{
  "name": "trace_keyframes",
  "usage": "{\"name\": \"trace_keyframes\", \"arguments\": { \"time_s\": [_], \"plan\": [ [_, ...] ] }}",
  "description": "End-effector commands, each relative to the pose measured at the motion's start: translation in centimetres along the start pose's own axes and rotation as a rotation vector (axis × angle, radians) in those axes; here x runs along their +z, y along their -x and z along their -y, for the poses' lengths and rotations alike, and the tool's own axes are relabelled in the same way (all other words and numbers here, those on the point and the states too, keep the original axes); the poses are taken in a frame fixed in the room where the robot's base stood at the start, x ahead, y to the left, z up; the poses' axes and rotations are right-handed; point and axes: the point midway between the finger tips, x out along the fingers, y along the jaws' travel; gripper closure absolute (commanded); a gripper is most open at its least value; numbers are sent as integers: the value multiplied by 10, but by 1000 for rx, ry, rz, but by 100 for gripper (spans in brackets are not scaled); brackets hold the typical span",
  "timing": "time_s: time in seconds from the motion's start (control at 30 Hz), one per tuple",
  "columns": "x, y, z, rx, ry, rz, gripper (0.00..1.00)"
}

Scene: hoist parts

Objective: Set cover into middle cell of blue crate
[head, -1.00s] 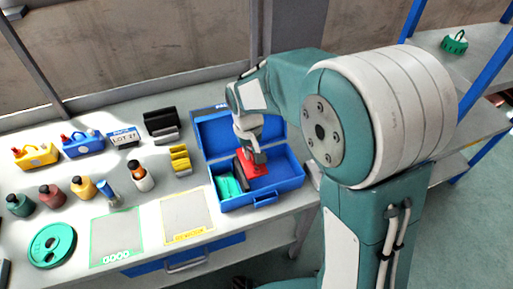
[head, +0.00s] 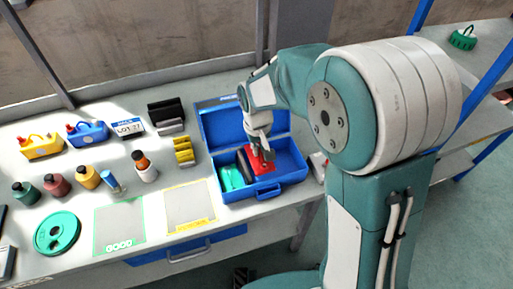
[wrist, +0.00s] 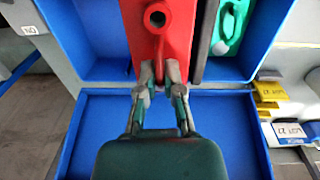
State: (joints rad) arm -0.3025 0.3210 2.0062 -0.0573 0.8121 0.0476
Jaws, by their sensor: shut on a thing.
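The red cover (head: 264,167) is in my gripper (head: 259,148), at the open front part of the blue crate (head: 292,172). In the wrist view the red cover (wrist: 141,20) has a round raised boss with a dark hole, and my gripper (wrist: 159,74) is shut on its near end. Beside the cover lie a dark grey part (wrist: 208,42) and a teal part (wrist: 232,28) in the crate (wrist: 95,40). The cover sits between them and the empty blue space. Its underside is hidden, so I cannot tell whether it touches the crate floor.
The crate's open lid (head: 215,124) stands behind it. Left of the crate are a yellow holder (head: 184,152), a black bin (head: 166,113) and several bottles (head: 145,168). Marked mats (head: 120,222) and a green disc (head: 57,233) lie in front.

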Motion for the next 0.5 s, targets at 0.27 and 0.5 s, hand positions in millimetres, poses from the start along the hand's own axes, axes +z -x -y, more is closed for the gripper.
{"name": "trace_keyframes", "arguments": {
  "time_s": [0.27,0.5],
  "plan": [
    [-1,-10,4,3,0,3,100],
    [-1,-26,6,3,0,2,100]
  ]
}}
